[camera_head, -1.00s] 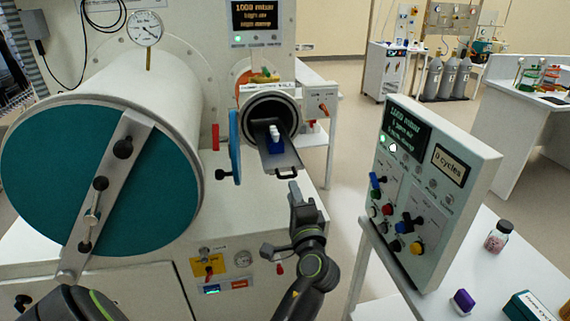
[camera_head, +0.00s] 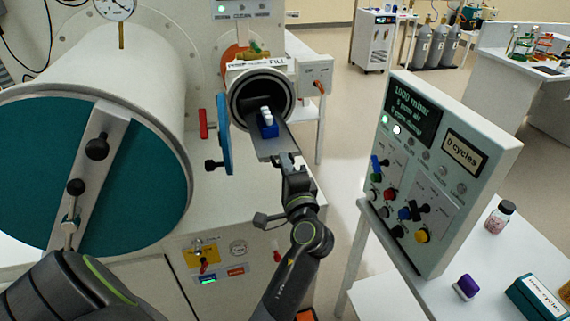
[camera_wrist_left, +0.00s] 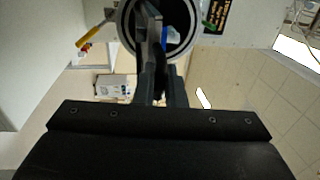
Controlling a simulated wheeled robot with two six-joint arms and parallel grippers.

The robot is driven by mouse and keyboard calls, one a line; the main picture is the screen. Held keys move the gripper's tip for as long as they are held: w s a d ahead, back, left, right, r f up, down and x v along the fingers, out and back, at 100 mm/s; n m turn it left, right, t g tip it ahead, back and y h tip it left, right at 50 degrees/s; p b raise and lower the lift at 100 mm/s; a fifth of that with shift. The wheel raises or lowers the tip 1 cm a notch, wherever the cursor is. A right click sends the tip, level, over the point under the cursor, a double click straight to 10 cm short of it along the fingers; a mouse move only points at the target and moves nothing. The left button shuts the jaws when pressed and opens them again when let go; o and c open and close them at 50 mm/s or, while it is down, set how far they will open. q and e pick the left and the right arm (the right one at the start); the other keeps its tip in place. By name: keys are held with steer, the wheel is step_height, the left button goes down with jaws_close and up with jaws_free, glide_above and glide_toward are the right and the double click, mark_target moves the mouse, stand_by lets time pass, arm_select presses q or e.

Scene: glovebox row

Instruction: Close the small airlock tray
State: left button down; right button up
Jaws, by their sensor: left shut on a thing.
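The small airlock (camera_head: 233,103) is a round dark opening in the glovebox wall, with its blue door (camera_head: 224,135) swung open to the left. Its grey tray (camera_head: 270,152) sticks out of the opening toward me. A blue holder (camera_head: 268,130) with white-topped contents stands on the tray, partly inside the opening. My left gripper (camera_head: 287,166) is at the tray's front end, shut on the tray handle, which it mostly hides. In the left wrist view, the gripper fingers (camera_wrist_left: 161,85) reach toward the airlock's round opening (camera_wrist_left: 188,50). My right gripper is out of view.
A large cylindrical chamber with a teal door (camera_head: 130,190) stands at the left. A tilted control panel (camera_head: 435,170) stands on a white table at the right, with a small bottle (camera_head: 498,218) and a purple-capped item (camera_head: 466,287). Open floor lies between.

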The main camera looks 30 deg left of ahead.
mark_target(272, 137)
arm_select(q)
steer(key=shift+w+a, duration=0.1)
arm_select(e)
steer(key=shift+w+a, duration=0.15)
